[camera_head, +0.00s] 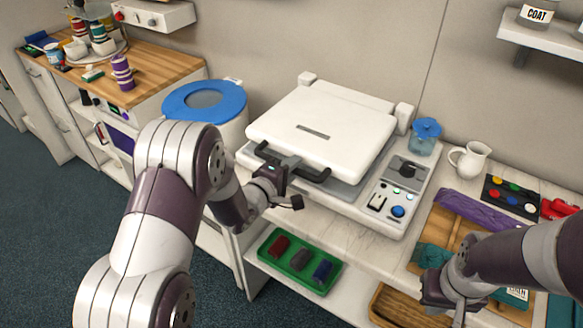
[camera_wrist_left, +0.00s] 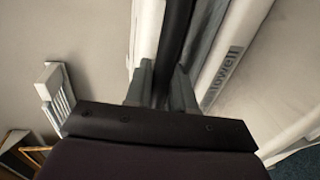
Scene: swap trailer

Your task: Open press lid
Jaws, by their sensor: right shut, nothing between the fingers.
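The white press has a flat lid (camera_head: 318,125) that lies closed over its grey base (camera_head: 345,190). A black bar handle (camera_head: 318,174) runs along the lid's front edge. My left gripper (camera_head: 284,166) is at the left part of this handle. In the left wrist view, the black handle (camera_wrist_left: 176,40) passes between the two fingers of my left gripper (camera_wrist_left: 162,88). I see no clear gap, but whether the fingers press on it I cannot tell. My right gripper (camera_head: 440,302) is shut and empty at the lower right, over the shelf area.
The press's control panel (camera_head: 395,190) is at its right. A blue-rimmed bin (camera_head: 205,101) stands to the left. A white pitcher (camera_head: 469,159) and a blue-lidded jar (camera_head: 425,137) stand to the right. A green tray (camera_head: 300,263) with coloured blocks sits on the shelf below.

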